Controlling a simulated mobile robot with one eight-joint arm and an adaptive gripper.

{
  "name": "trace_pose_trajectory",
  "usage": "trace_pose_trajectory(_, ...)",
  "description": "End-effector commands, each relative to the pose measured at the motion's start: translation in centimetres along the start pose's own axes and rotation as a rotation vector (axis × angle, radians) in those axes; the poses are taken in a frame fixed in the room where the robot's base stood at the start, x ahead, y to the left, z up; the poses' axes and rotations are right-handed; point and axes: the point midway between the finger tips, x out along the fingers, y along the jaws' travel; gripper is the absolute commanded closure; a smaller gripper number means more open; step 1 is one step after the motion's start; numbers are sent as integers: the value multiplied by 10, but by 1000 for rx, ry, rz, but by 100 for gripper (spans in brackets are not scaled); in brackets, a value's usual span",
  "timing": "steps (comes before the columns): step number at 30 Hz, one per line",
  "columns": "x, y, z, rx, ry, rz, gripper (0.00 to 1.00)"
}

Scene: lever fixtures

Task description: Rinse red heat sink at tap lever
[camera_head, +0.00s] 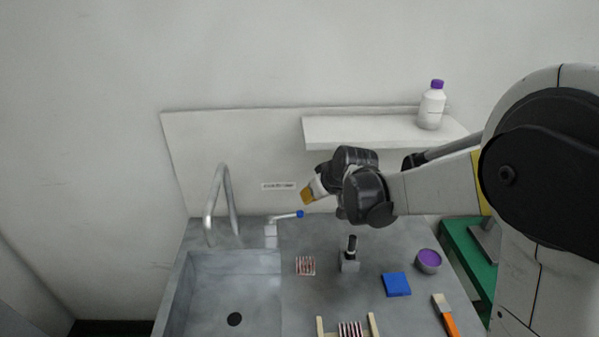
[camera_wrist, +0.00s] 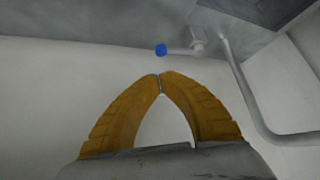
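The tap lever (camera_head: 285,217) stands on the counter behind the sink's right side, a pale arm with a blue tip pointing right. It also shows in the wrist view (camera_wrist: 180,51), beyond my fingertips. A finned block with reddish stripes (camera_head: 305,266) lies on the counter right of the sink. A second red-striped finned block (camera_head: 350,329) sits between two pale posts at the bottom edge, partly cut off. I cannot tell which is the red heat sink. My gripper (camera_head: 305,197) is above the lever's blue tip, apart from it. Its yellow fingers (camera_wrist: 160,76) meet at the tips, empty.
The grey sink (camera_head: 262,262) with its curved tap (camera_head: 222,190) is at left. A dark-topped post (camera_head: 350,256), blue square (camera_head: 396,284), purple-topped cup (camera_head: 428,261) and orange-handled brush (camera_head: 445,314) stand at right. A shelf (camera_head: 365,132) holds a bottle (camera_head: 431,108).

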Motion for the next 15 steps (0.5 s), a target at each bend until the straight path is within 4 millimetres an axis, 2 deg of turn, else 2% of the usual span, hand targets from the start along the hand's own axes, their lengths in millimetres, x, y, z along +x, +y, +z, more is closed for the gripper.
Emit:
trace_pose_trajectory(8, 31, 0, -1, -10, 2, -7, 100)
trace_pose_trajectory(15, 76, -1, -1, -10, 2, -6, 100)
